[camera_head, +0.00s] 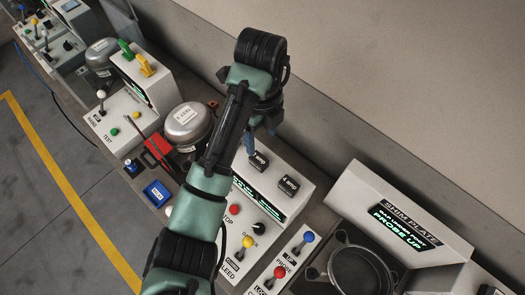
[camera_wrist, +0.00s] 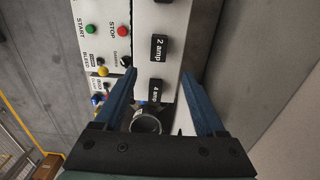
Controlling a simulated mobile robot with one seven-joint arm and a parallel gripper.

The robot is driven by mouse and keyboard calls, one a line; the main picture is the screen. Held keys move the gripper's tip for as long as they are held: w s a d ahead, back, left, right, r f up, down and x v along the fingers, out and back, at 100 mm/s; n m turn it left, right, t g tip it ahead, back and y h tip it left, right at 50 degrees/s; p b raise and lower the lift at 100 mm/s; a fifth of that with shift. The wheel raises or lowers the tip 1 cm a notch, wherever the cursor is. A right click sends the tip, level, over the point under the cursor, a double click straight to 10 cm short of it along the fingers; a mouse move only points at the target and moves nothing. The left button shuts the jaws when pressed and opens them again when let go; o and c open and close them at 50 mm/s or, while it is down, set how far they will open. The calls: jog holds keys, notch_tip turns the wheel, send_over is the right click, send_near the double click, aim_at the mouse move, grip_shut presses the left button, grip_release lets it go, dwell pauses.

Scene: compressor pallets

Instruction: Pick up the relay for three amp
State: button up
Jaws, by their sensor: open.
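Black relay blocks stand in a row on the sloped white console top. In the wrist view I read one as "2 amp" (camera_wrist: 158,47) and one as "4 amp" (camera_wrist: 156,90). A third black block (camera_wrist: 163,1) is cut off at the top edge, its label out of sight. No label reads three amp. In the head view two blocks show, one (camera_head: 259,161) close to the fingers and the "4 amp" one (camera_head: 289,184) to its right. My gripper (camera_wrist: 158,74) is open and empty above the console, blue fingers apart; it also shows in the head view (camera_head: 261,133).
A console with buttons and a knob (camera_head: 259,229) lies in front of the relays. A SHIM PLATE panel (camera_head: 405,215) and a round metal ring (camera_head: 360,270) are at right. A silver compressor (camera_head: 187,122), red item (camera_head: 158,150) and blue box (camera_head: 157,193) are left. A wall runs behind.

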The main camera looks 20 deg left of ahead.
jog(key=b, duration=0.3)
send_over(261, 161)
notch_tip(261, 161, down, 5)
jog(key=shift+d, duration=0.1)
jog(key=shift+w+f+b, duration=0.1)
jog(key=shift+f+b, duration=0.5)
jog(key=shift+f, duration=0.1)
jog(key=shift+f+p, duration=0.95)
jog(key=shift+f, duration=1.6)
grip_shut()
